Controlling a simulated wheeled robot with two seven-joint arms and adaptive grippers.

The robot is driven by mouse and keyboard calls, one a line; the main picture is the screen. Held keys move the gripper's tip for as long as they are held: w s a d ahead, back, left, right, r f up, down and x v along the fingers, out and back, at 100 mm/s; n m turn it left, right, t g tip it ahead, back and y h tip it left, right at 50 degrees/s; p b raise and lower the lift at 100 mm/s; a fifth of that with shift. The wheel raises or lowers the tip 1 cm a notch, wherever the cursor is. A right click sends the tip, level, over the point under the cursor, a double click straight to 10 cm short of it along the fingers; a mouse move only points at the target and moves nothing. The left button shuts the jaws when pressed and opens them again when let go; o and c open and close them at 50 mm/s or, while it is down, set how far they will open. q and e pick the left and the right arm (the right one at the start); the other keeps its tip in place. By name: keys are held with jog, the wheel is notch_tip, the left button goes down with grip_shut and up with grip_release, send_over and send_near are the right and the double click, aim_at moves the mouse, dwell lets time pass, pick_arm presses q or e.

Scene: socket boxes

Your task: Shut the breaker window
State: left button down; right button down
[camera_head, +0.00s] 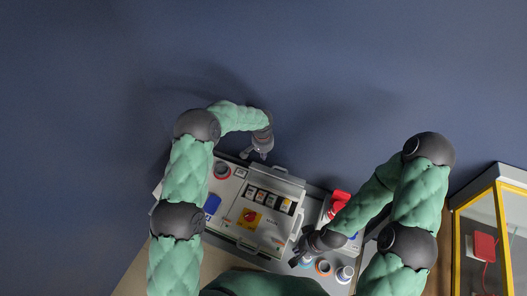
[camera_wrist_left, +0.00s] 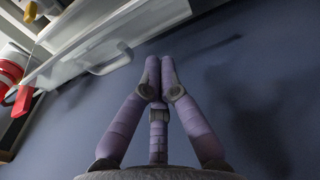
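The breaker window (camera_head: 284,178) is a clear, pale-framed flap on the back part of the grey socket box (camera_head: 231,224). It appears raised, with a row of breakers (camera_head: 268,198) uncovered in front of it. In the left wrist view, a pale panel with a white handle (camera_wrist_left: 111,62) lies to the left of my fingers, apparently the window. My left gripper (camera_head: 256,154) is behind the box, beside the window's left end, and seems apart from it. Its fingers (camera_wrist_left: 161,70) are together and empty. My right gripper (camera_head: 296,257) is at the box's front right; its fingers are too small to read.
A second unit with a red plug (camera_head: 340,202) and round sockets (camera_head: 323,267) stands at right. A yellow-framed case (camera_head: 455,245) is farther right.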

pick_arm(q)
jog(key=shift+w+f+b, duration=0.15)
jog(key=shift+f, duration=1.2)
jog(key=shift+w+f+b, duration=0.1)
jog(key=shift+f+b, duration=0.05)
jog(key=shift+f, duration=1.15)
